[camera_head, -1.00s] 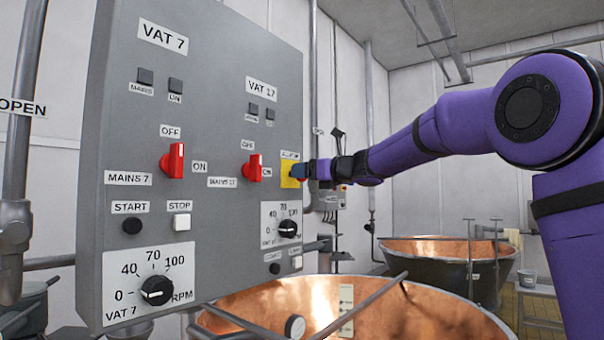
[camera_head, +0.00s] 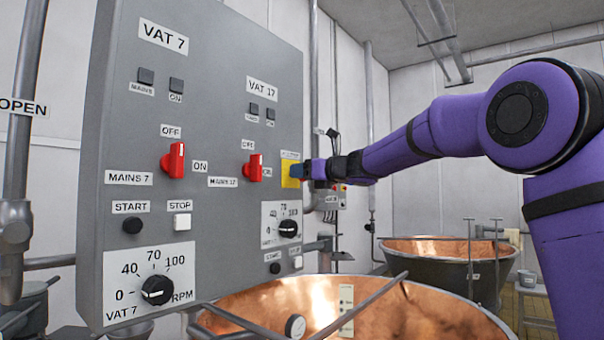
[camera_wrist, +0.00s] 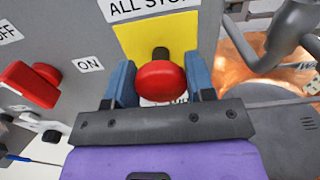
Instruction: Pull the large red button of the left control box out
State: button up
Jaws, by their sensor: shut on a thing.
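The grey control box (camera_head: 215,75) stands at the left in the head view. On its right edge is a yellow plate (camera_head: 289,181), also in the wrist view (camera_wrist: 134,41) under an "ALL STO…" label. The large red button (camera_wrist: 161,80) stands out from this plate on a short dark stem. My gripper (camera_head: 296,171) is at the plate and hides the button in the head view. In the wrist view my gripper (camera_wrist: 162,84) has one blue finger on each side of the button's red head and is shut on it.
Red rotary switches (camera_head: 173,160) (camera_head: 253,168) sit left of the yellow plate; the nearer one to my gripper also shows in the wrist view (camera_wrist: 34,84). A black speed knob (camera_head: 288,229) is below. A copper vat (camera_head: 400,318) stands below right, with pipes beside it.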

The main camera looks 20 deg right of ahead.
jog(key=shift+s+d, duration=0.3)
jog(key=shift+s, duration=0.15)
jog(key=shift+f, duration=0.1)
jog(key=o, duration=1.3)
jog(key=shift+c, duration=0.2)
jog(key=shift+d, duration=0.1)
jog(key=v, duration=1)
jog(key=shift+s+d, duration=0.2)
jog(key=shift+s, duration=0.15)
